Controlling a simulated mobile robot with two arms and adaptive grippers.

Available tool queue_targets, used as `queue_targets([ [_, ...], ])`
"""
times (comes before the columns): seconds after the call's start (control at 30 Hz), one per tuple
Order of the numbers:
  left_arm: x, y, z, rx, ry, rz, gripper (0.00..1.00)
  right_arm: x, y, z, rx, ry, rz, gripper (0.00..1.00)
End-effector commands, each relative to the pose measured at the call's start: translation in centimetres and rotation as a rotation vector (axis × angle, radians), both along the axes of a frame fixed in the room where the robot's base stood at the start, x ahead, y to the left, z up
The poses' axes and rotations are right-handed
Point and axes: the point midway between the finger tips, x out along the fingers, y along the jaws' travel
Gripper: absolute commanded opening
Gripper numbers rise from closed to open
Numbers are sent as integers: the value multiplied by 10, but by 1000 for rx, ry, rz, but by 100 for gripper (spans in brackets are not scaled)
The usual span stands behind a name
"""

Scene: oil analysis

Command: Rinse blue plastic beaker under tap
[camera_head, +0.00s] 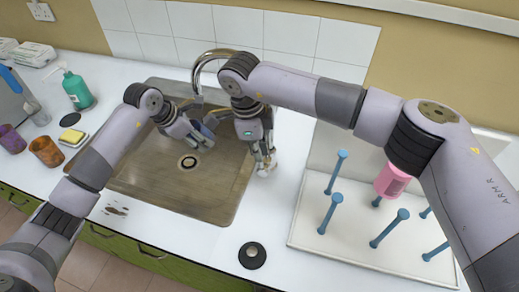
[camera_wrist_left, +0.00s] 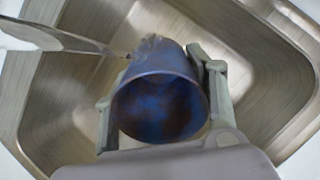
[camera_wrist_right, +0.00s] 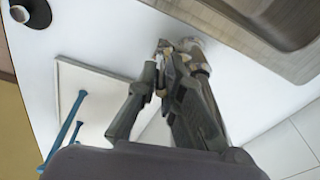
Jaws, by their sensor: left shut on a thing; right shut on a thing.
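The blue beaker (camera_wrist_left: 150,100) shows in the left wrist view with its open mouth toward the camera and brown stains inside. My left gripper (camera_head: 203,137) is shut on the beaker, one finger on each side, above the sink (camera_head: 150,165). In the head view the beaker is mostly hidden by the gripper. The curved tap (camera_head: 205,58) stands behind the sink, partly hidden by my right arm. A grey pointed streak, perhaps the spout or water, reaches toward the beaker in the left wrist view. My right gripper (camera_wrist_right: 168,58) is shut on a small pale thing beside the sink's right edge; what it is is unclear.
A dark round item (camera_head: 252,255) lies at the front.

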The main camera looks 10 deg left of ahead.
Motion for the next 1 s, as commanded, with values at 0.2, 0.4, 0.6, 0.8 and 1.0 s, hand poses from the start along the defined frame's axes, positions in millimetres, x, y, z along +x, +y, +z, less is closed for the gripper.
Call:
queue_targets([
  [0.2, 0, 0, 1, -1, -1, 0, 27, 3, 0, 3, 5, -8, -2, 13],
  [0.4, 0, 0, 1, -1, -1, 0, 27, 3, 0, 3, 5, -9, -3, 26],
  [0.6, 0, 0, 0, -1, -1, 0, 27, 2, 0, 2, 3, -5, -1, 29],
  [0.8, 0, 0, 0, -1, -1, 0, 27, 1, 1, 6, 2, -5, 0, 29],
  [1.0, 0, 0, 0, -1, -1, 0, 27, 1, 5, 37, 4, -9, -1, 29],
])
